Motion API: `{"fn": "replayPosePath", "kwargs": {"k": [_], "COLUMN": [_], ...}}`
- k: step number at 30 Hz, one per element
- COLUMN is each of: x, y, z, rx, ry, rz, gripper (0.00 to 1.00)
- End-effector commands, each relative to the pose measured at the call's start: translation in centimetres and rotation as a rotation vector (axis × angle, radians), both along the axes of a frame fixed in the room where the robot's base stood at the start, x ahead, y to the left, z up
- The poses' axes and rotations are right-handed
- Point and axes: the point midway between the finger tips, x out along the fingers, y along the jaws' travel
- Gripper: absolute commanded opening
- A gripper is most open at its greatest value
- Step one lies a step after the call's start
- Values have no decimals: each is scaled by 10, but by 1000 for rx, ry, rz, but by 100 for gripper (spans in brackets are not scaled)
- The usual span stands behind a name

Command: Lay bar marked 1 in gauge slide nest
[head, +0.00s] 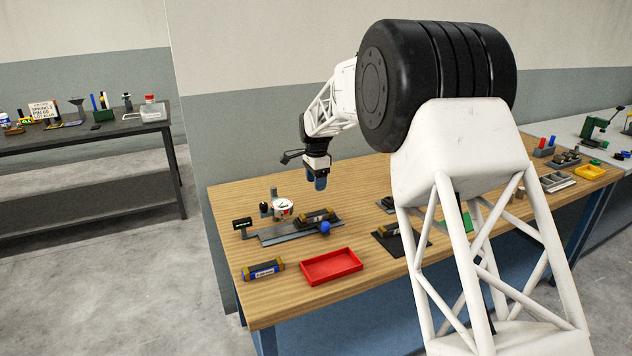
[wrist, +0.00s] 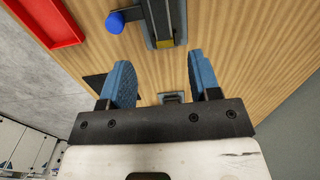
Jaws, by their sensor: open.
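My gripper (head: 317,183) is open and empty, with blue fingers, above the table behind the gauge slide; the wrist view shows the gap between its fingers (wrist: 160,72). The grey gauge slide (head: 272,238) has a blue knob (head: 325,228) and a dial gauge (head: 282,208) behind it. I cannot read any bar's mark.
An empty red tray (head: 332,266) stands in front of the slide. A small black display (head: 242,222) stands at the slide's left end. My arm hides part of the table's middle.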

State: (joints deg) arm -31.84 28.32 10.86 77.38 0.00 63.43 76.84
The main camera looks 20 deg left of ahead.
Motion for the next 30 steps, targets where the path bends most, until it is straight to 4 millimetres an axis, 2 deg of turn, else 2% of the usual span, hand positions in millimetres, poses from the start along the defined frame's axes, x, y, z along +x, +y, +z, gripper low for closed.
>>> {"fn": "replayPosePath", "kwargs": {"k": [15,20,26,30], "x": [0,-2,-10,-22], "y": [0,-7,-37,-72], "z": [0,6,26,48], "rx": [0,1,6,10], "ry": [0,-3,-11,-21], "rz": [0,5,31,65], "gripper": [57,57,57,57]}}
